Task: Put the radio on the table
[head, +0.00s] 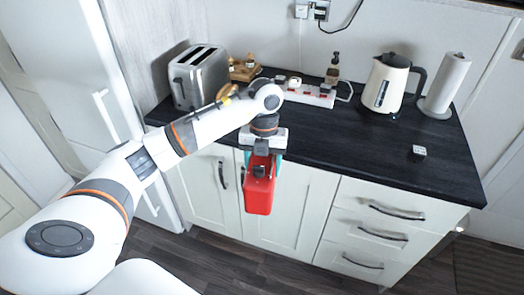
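A red boxy thing (259,192), which looks like the radio, hangs below my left gripper (261,160), in front of the cabinet doors and just off the worktop's front edge. The gripper points down and appears shut on the radio's top; its fingers are partly hidden. A sliver of teal shows beside the gripper. No separate table is in view, only the black worktop (395,160). My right gripper is not in view.
A toaster (199,77), a white strip with red parts (309,94), a dark-topped bottle (333,70), a cream kettle (386,83), a paper towel roll (447,82) and a small cube (419,151) stand on the worktop. Its front middle is clear.

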